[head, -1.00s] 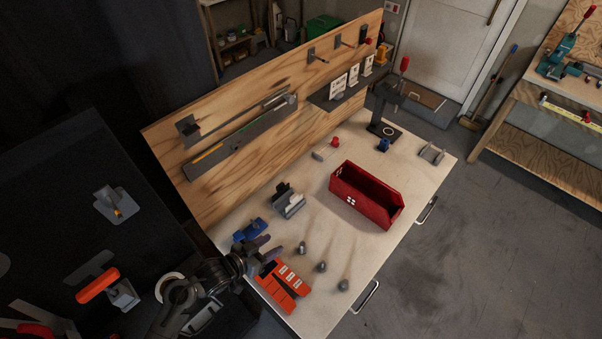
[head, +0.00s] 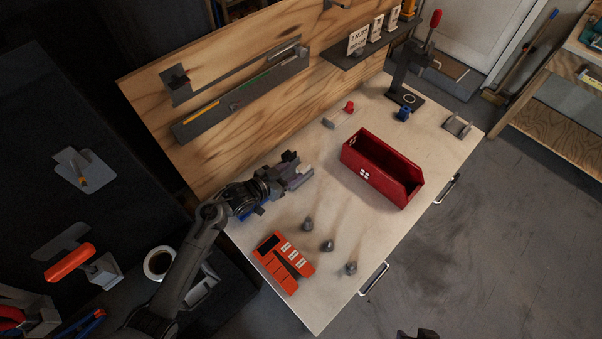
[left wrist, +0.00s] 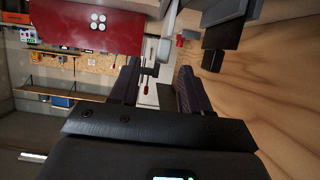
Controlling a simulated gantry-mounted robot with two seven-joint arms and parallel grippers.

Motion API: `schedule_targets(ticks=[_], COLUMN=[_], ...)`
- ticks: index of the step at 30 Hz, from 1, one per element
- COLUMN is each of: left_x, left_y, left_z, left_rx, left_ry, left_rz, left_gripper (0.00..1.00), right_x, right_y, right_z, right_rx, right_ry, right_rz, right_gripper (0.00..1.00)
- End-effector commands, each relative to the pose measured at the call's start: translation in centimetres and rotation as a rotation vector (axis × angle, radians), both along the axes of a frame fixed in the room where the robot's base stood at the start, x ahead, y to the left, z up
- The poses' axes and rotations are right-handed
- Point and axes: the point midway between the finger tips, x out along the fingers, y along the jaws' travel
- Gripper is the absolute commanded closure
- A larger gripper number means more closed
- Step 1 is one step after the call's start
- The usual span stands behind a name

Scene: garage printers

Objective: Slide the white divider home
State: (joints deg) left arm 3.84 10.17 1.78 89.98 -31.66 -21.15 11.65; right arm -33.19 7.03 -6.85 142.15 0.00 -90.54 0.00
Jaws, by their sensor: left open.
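My left gripper (head: 293,177) is open at the grey holder on the bench, and its fingers hide most of that holder in the head view. A small white piece, apparently the white divider (head: 305,171), shows just beyond the fingertips. The left wrist view shows the open fingers (left wrist: 158,75) with a pale piece (left wrist: 166,42) ahead of the gap; I cannot tell whether they touch it. The red bin (head: 366,175) stands upright to the right, open at the top; it also shows in the left wrist view (left wrist: 65,28). A dark part at the bottom edge may be my right gripper (head: 418,334).
Orange labelled blocks (head: 282,262) and several grey knobs, one here (head: 327,246), lie on the front of the bench. A wooden back panel (head: 225,60) rises behind. A black press (head: 404,85) stands at the far end. Bare bench top lies around the bin.

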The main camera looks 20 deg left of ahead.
Motion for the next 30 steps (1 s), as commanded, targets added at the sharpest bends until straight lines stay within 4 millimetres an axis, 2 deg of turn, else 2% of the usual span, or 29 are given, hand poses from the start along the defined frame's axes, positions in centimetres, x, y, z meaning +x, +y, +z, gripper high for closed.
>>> schedule_targets(ticks=[5,15,25,26,30], left_x=[0.8,4.2,4.7,4.7,4.7], left_y=[-0.4,-1.8,-2.1,-2.1,-2.1], left_z=[-0.3,-1.7,-1.9,-1.9,-1.9], left_rx=[-0.001,0.000,0.001,0.001,0.001], left_ry=[0.000,0.001,0.001,0.001,0.001], left_rz=[0.000,0.000,0.000,0.000,0.000], left_gripper=[0.53,0.53,0.53,0.55,0.76], right_x=[0.0,0.0,0.0,0.0,0.0], right_y=[0.0,0.0,0.1,0.1,0.1], right_z=[-0.1,-0.4,-0.4,-0.4,-0.4], right_rx=[0.000,0.001,0.005,0.005,0.005], right_ry=[0.000,0.000,0.001,0.001,0.002], right_rz=[0.000,-0.001,-0.003,-0.003,-0.003], right_gripper=[0.57,0.57,0.57,0.57,0.57])
